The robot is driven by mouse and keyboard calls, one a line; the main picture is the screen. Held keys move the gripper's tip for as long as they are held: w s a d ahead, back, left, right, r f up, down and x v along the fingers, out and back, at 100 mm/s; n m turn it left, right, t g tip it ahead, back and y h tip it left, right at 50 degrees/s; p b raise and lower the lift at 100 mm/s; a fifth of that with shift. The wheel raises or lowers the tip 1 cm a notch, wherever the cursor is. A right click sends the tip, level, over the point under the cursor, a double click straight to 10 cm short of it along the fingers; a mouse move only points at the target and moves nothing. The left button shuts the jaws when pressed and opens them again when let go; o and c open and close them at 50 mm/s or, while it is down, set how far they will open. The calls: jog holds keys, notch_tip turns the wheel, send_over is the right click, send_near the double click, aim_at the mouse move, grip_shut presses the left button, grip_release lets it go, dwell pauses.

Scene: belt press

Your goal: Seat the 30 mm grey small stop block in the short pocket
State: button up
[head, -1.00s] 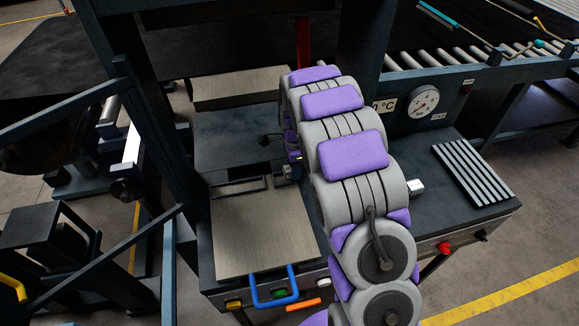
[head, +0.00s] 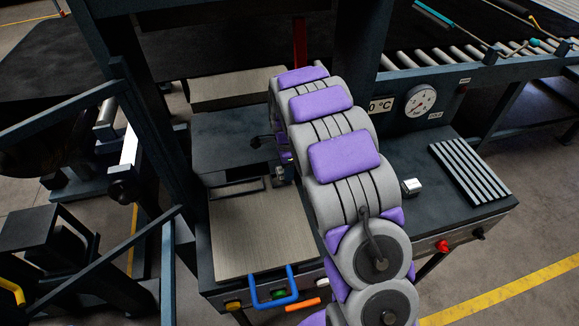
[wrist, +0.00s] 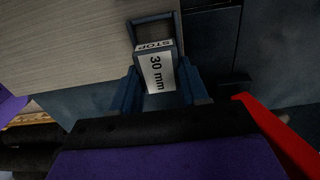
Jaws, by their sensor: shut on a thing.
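The grey small stop block (wrist: 157,72), with white "STOP" and "30 mm" labels, is held between the blue jaws of my gripper (wrist: 160,88) in the wrist view. A dark raised frame (wrist: 152,17) lies just beyond the block's STOP end. I cannot tell whether the block is inside it or above it. In the head view my gripper (head: 281,176) is small and partly hidden by my arm, at the right end of a dark rectangular pocket frame (head: 237,187). Which frame is the short pocket is not clear.
A light plate (head: 245,235) with a blue handle (head: 272,290) lies in front of the pocket frame. A small white-topped block (head: 411,187) and a ribbed rack (head: 470,172) are on the bench at right. A red bar (wrist: 275,135) is close beside my gripper.

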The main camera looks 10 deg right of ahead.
jog(key=shift+a, duration=1.5)
jog(key=shift+d, duration=0.55)
jog(key=shift+d, duration=0.1)
jog(key=shift+p, duration=0.4)
jog(key=shift+f, duration=0.55)
dwell(0.7)
jog(key=shift+s+f, duration=0.1)
jog(key=shift+f, duration=0.1)
dwell(0.3)
jog(key=shift+r, duration=0.35)
dwell(0.4)
jog(key=shift+d+p, duration=0.15)
jog(key=shift+p, duration=0.2)
dwell(0.5)
jog(key=shift+f, duration=0.3)
dwell(1.1)
